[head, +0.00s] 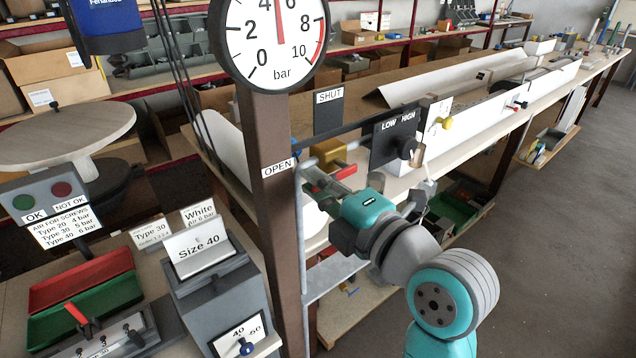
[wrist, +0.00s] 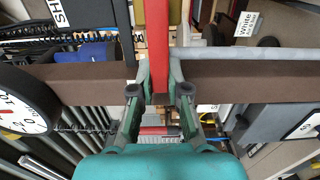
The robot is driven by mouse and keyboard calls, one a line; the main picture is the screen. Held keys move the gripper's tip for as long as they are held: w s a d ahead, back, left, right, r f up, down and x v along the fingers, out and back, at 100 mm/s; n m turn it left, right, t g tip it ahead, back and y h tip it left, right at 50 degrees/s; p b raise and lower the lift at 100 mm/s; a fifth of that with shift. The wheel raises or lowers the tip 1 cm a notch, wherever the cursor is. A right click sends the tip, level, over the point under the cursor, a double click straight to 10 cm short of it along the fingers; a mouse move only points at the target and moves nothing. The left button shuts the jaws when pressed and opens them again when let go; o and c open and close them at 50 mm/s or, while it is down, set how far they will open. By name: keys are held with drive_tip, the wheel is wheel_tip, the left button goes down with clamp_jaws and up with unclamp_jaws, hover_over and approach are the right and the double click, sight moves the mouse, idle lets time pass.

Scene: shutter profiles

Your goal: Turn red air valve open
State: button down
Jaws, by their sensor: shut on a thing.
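The red air valve's lever (wrist: 158,45) runs down the middle of the wrist view from a brass valve body, with its lower part between my fingers. In the head view the brass valve body (head: 328,152) sits on a grey pipe beside the brown post, and part of the red lever (head: 345,172) shows below it. My gripper (wrist: 160,78) is shut on the lever; it also shows in the head view (head: 330,195). An OPEN label (head: 278,168) is on the post left of the valve. A SHUT sign (head: 329,96) is above it.
A pressure gauge (head: 272,40) on the brown post (head: 272,215) has its needle between 4 and 6 bar. A LOW/HIGH panel (head: 395,135) with a black knob is close to the right of the valve. The grey pipe (head: 304,250) runs down beside the post.

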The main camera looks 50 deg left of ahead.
drive_tip(key=c, duration=1.1)
unclamp_jaws()
drive_tip(key=d, duration=0.8)
drive_tip(key=s+d, duration=0.1)
drive_tip(key=d, duration=0.3)
drive_tip(key=shift+f, duration=0.1)
